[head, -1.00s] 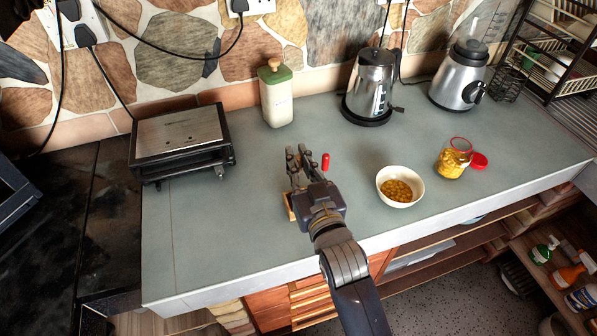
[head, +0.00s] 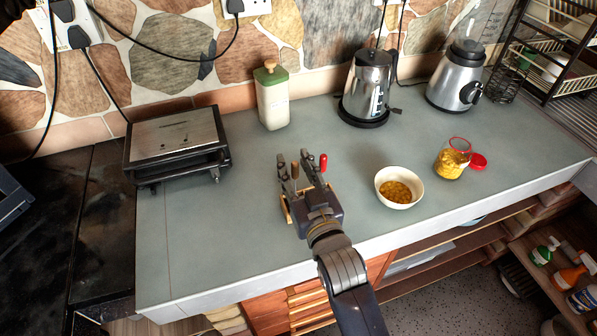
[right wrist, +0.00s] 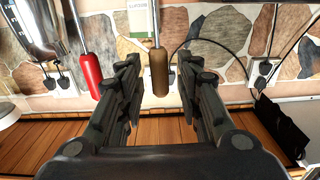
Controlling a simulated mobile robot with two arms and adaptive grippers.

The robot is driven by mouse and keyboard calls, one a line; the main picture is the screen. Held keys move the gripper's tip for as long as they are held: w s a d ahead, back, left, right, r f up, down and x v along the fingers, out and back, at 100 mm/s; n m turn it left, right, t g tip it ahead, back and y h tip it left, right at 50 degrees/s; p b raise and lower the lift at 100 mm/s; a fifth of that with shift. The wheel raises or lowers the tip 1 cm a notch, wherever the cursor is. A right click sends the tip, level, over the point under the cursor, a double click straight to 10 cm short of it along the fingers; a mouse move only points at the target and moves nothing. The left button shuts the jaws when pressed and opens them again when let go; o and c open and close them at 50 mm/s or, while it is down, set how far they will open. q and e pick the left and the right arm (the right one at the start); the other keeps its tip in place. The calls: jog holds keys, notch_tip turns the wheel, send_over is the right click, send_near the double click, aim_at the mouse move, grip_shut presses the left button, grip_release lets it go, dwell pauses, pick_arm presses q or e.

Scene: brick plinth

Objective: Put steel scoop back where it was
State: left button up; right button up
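A wooden handle (head: 294,171), probably the steel scoop's, stands upright between the spread fingers of my right gripper (head: 301,163). In the right wrist view the brown handle (right wrist: 158,72) on a thin metal shaft has a gap on both sides, so my right gripper (right wrist: 158,78) is open around it without gripping. The scoop's head is hidden. A second tool with a red handle (head: 323,161) stands just right of the fingers. It shows left of them in the right wrist view (right wrist: 89,74). A wooden holder (head: 286,208) is mostly hidden behind my gripper.
A white bowl (head: 408,200) with yellowish contents and an open jar (head: 452,160) beside a red lid (head: 478,161) stand to the right. Behind are a canister (head: 272,98), kettle (head: 368,85) and blender (head: 456,78). A black grill (head: 178,143) is left. The counter between is clear.

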jog(key=b+v, duration=0.2)
jog(key=v, duration=1)
jog(key=shift+r+b, duration=0.2)
jog(key=shift+b, duration=0.15)
